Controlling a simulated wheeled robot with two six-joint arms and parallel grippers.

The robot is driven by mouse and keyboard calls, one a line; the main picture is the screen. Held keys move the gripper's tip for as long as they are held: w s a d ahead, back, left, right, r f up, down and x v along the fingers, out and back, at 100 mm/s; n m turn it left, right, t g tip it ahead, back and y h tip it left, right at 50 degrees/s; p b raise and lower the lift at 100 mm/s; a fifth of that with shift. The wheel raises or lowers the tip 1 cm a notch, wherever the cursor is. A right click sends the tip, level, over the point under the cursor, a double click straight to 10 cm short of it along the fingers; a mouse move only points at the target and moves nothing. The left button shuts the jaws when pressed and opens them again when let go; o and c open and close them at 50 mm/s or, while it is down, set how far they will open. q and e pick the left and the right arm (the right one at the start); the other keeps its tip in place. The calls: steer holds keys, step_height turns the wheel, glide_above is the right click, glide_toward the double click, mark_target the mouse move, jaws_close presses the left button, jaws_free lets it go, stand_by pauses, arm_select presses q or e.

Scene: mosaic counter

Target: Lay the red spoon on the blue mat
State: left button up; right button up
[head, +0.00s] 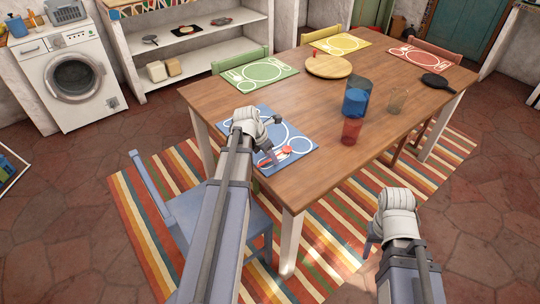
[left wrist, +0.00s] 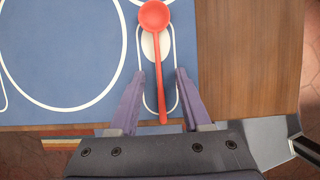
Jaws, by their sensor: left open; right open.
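The red spoon (head: 287,150) lies on the blue mat (head: 297,133), near the mat's front right corner. In the left wrist view the spoon (left wrist: 158,45) has its bowl at the top and its handle pointing towards me, over a white printed outline on the mat (left wrist: 60,60). My left gripper (head: 270,140) is over the mat. Its open fingers (left wrist: 158,78) stand on either side of the handle, with a gap on both sides. My right gripper (head: 374,238) is open and empty, in front of the table and away from the mat; its fingers are partly hidden.
A blue chair (head: 180,205) stands at the near left edge. The table's front right is clear.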

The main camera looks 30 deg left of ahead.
arm_select(q)
steer(key=shift+r, duration=0.15)
steer(key=shift+s+a+r+p, duration=0.1)
steer(key=shift+s+r+p, duration=0.05)
steer(key=shift+r+p, duration=0.45)
steer(key=p+v, duration=1)
steer(key=shift+s+r, duration=0.25)
steer(key=shift+r, duration=0.05)
steer(key=s+d+m+g+y, duration=0.1)
steer(key=s+d+m, duration=0.3)
steer(key=d+m, duration=0.6)
steer(key=s+d+f+m+g+y, duration=0.1)
steer(key=s+d+m, duration=0.3)
steer(key=d+m, duration=0.7)
steer(key=s+d+m+g+y, duration=0.1)
steer(key=s+d+m, duration=0.3)
steer(key=d+m, duration=0.7)
steer(key=m+g, duration=0.1)
steer(key=m, duration=0.2)
steer(key=shift+f, duration=0.25)
